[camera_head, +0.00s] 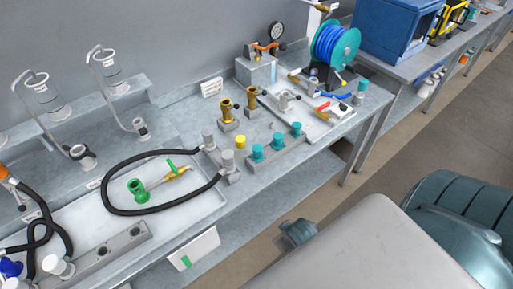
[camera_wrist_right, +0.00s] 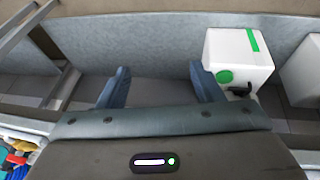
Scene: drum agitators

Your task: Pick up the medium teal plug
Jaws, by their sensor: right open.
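Three teal plugs stand in a row on a grey block on the bench in the head view: a front one (camera_head: 257,153), a middle one (camera_head: 278,140) and a rear one (camera_head: 296,129). The middle one looks like the medium plug, but their sizes are hard to compare. Another teal-capped piece (camera_head: 361,87) stands further back near the hose reel. My right gripper (camera_wrist_right: 160,85) is open and empty in the wrist view; no plug is between its fingers. In the head view a dark part of my right arm (camera_head: 298,233) shows below the bench's front edge, apart from the plugs.
A black hose (camera_head: 112,165) loops around a green-and-brass fitting (camera_head: 150,183) to the left. Brass fittings (camera_head: 226,108) stand behind. A white box (camera_wrist_right: 238,60) with green marks is near my right gripper.

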